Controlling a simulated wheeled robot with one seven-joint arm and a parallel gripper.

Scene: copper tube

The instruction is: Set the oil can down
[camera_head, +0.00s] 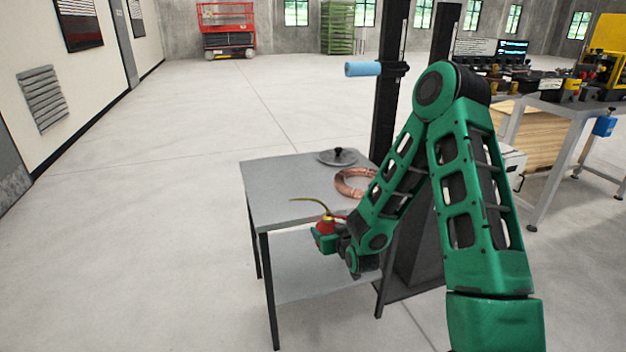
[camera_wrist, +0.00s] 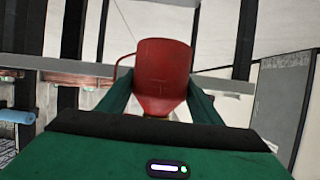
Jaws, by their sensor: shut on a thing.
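The oil can (camera_head: 325,225) is red with a long curved brass spout that points to the upper left in the head view. My gripper (camera_head: 325,238) is shut on it, at the front edge of the grey table (camera_head: 285,187). In the wrist view the red can body (camera_wrist: 163,75) sits between the two green fingers of my gripper (camera_wrist: 160,95). The can's underside and its exact height against the table top cannot be told. My arm hides the right part of the table.
A copper tube coil (camera_head: 352,184) lies on the table's right side, with a grey disc with a black knob (camera_head: 338,157) behind it. The table's left part is clear. A black post (camera_head: 387,100) with a light blue roll (camera_head: 363,69) stands behind. A cluttered workbench (camera_head: 560,97) is at right.

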